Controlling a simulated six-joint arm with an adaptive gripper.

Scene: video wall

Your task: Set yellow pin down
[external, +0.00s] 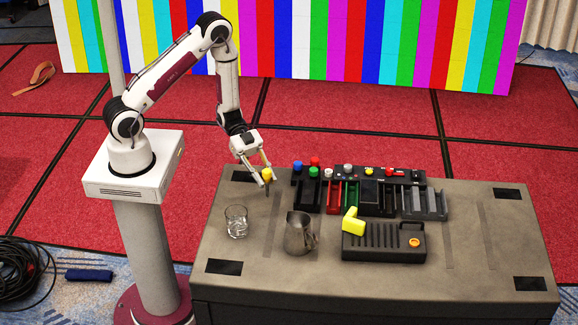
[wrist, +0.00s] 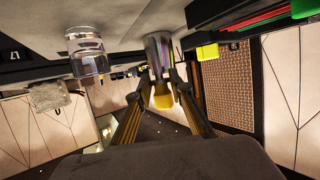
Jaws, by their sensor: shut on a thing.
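My gripper (external: 261,178) is shut on the yellow pin (external: 266,173), near the back left part of the table. The pin's yellow head shows between the fingers, while its lower part is hard to make out. In the wrist view, my gripper (wrist: 163,82) has a finger on either side of the yellow pin (wrist: 163,97). The pin is left of the black rack (external: 320,205); its exact height above the table cannot be told.
The grey table (external: 225,275) also bears a clear glass (external: 236,222), a metal jug (external: 299,235) and a black slotted box (external: 383,243) with a yellow block (external: 352,221) on its left end. Several coloured knobs stand along the rack's back. The table's right side is mostly clear.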

